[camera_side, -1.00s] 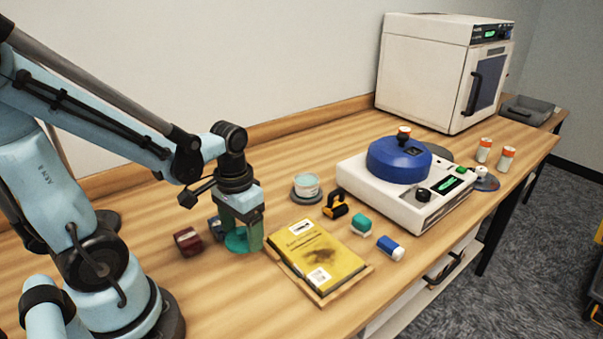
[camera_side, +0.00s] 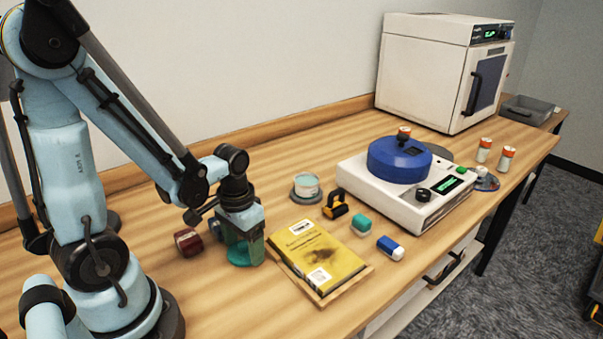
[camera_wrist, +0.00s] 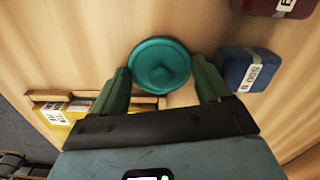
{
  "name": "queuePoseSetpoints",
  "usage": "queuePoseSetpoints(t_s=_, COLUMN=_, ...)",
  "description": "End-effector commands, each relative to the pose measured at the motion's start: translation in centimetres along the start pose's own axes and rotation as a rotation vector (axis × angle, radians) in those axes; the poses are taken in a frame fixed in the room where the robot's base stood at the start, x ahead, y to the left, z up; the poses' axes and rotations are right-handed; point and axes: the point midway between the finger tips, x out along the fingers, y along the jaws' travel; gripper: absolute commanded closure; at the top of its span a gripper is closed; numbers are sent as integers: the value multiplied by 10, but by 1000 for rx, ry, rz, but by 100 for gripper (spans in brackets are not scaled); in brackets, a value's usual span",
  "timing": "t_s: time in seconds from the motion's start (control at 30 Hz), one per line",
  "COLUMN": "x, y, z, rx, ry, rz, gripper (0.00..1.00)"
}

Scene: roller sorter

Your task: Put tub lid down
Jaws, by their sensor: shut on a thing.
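The tub lid is a round teal disc with a raised centre and rim. In the wrist view the lid (camera_wrist: 160,62) sits between the two green fingers of my gripper (camera_wrist: 162,76). In the side view the lid (camera_side: 239,258) shows low between the fingers of my gripper (camera_side: 243,247), just left of the yellow book. My gripper points down and is shut on the lid. The lid is at or close to the tabletop; I cannot tell whether it touches. A pale tub (camera_side: 306,184) stands on a dark round base farther back.
A dark red block (camera_side: 188,243) and a dark blue block (camera_wrist: 248,70) lie left of my gripper in the side view. A yellow book (camera_side: 316,260) on a wooden board lies close on the right. The front left tabletop (camera_side: 240,305) is clear.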

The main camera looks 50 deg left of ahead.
Motion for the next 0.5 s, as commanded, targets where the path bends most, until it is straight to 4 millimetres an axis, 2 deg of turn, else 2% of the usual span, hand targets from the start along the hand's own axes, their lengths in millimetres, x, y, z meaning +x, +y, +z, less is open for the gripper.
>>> queuePoseSetpoints(t_s=0.1, x=3, y=0, z=0, rx=0, ry=0, rz=0, gripper=51)
queuePoseSetpoints(t_s=0.13, x=3, y=0, z=0, rx=0, ry=0, rz=0, gripper=22)
queuePoseSetpoints(t_s=0.27, x=3, y=0, z=0, rx=0, ry=0, rz=0, gripper=2)
queuePoseSetpoints(t_s=0.5, x=3, y=0, z=0, rx=0, ry=0, rz=0, gripper=0)
